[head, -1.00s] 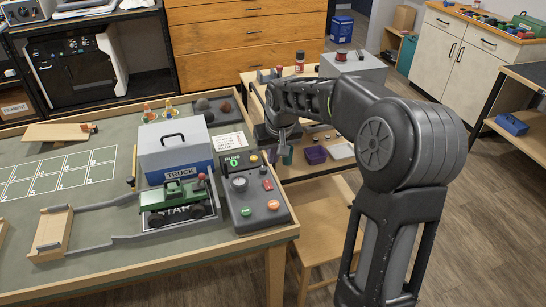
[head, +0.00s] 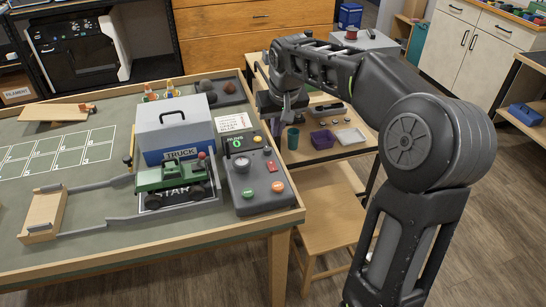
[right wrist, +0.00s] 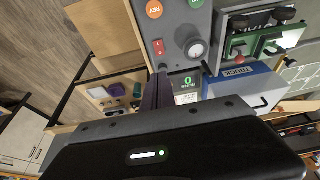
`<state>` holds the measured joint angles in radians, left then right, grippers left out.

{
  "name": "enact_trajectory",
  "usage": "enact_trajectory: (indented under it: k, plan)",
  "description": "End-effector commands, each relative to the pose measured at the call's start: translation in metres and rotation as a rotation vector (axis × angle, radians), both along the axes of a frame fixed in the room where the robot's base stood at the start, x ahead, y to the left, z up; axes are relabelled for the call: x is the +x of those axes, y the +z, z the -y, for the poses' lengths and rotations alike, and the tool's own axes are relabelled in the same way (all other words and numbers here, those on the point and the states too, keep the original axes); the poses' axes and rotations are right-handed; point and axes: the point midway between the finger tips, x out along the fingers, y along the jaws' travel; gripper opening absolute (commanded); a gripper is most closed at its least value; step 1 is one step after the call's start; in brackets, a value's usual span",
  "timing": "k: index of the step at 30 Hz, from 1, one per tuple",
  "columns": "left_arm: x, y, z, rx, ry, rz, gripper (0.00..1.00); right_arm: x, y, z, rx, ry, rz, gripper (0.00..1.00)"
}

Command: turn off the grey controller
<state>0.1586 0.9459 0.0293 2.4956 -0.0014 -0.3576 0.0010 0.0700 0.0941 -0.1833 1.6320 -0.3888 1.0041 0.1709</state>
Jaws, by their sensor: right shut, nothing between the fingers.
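The grey controller (head: 256,203) lies at the table's right edge. It has a dial (head: 242,165), a red switch (head: 271,166), a green button (head: 248,193), an orange button (head: 278,187) and a small display (head: 237,142) with a green digit. The right wrist view shows the red switch (right wrist: 158,47) close beyond the fingers. My right gripper (head: 281,132) is shut and empty, apart from the controller, beyond its back right corner. Its fingers also show in the right wrist view (right wrist: 156,92). My left gripper is not in view.
A green toy truck (head: 172,178) and a grey-blue TRUCK box (head: 178,135) stand left of the controller. A paper card (head: 233,123) lies behind it. A lower wooden side table with a purple bin (head: 322,139) and a green cup (head: 292,138) is at the right.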

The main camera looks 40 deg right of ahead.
Motion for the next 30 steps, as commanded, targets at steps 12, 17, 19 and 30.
enact_trajectory:
  k: [12, 17, 19, 30]
  plan:
    - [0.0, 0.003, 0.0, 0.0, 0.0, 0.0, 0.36, 0.013, -0.045, 0.005, 0.0, -0.001, -0.006, 0.0]
    - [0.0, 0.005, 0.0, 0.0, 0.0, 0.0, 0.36, 0.024, -0.076, 0.009, 0.001, 0.0, -0.005, 0.0]
    - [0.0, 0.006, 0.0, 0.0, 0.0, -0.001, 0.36, 0.028, -0.089, 0.01, 0.001, 0.0, -0.005, 0.0]
    - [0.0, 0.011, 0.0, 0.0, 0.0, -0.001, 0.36, 0.035, -0.132, 0.012, 0.0, 0.0, -0.001, 0.0]
